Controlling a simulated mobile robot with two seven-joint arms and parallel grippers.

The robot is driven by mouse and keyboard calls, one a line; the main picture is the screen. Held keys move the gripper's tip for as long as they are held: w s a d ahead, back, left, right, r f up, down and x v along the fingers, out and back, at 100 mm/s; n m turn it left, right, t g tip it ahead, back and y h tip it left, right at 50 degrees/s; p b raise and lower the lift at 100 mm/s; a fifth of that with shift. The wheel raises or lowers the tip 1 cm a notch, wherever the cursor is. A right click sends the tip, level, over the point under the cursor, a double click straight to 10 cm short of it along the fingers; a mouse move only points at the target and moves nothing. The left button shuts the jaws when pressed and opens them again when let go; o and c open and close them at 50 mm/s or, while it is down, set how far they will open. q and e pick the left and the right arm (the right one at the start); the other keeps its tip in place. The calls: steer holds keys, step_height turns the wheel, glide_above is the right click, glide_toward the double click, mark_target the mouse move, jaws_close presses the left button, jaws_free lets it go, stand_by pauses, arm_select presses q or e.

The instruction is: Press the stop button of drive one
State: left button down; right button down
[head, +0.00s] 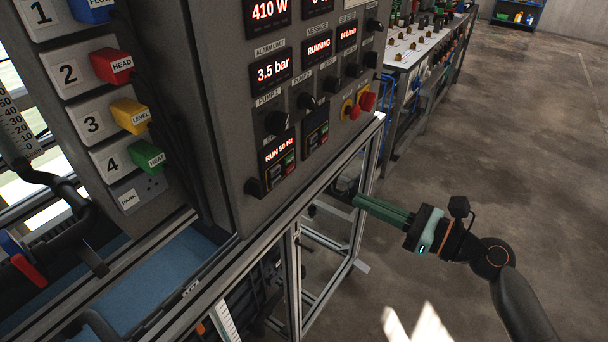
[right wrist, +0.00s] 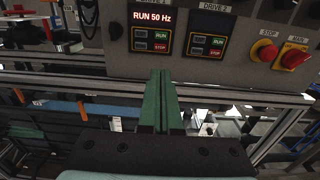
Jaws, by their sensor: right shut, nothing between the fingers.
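The drive one unit (head: 277,166) is on the grey control panel, low at the left, with a display reading RUN 50 Hz. In the right wrist view its red stop button (right wrist: 160,47) sits below the green run button (right wrist: 161,35). My right gripper (head: 357,201) is shut and empty, out in front of the panel and to the right of drive one in the head view. In the right wrist view the closed green fingertips (right wrist: 161,73) point toward the panel, just below the drive one unit, apart from the button. My left gripper is not in view.
The drive two unit (right wrist: 212,46) is right of drive one, with a dark display. A red emergency button (right wrist: 264,50) and a red main switch (right wrist: 294,57) are further right. A dark knob (head: 254,187) juts out left of drive one. The floor at right is open.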

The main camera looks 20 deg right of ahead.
steer(key=shift+w, duration=0.1)
steer(key=p, duration=0.2)
glide_toward(290, 168)
steer(key=x, duration=0.7)
steer(key=shift+d+f, duration=0.15)
steer(key=shift+f, duration=0.15)
steer(key=shift+w, duration=0.1)
steer(key=shift+w+a+r+p, duration=0.25)
steer(key=shift+w+a+p, duration=0.1)
steer(key=shift+p, duration=0.3)
steer(key=shift+w, duration=0.1)
steer(key=shift+a, duration=0.1)
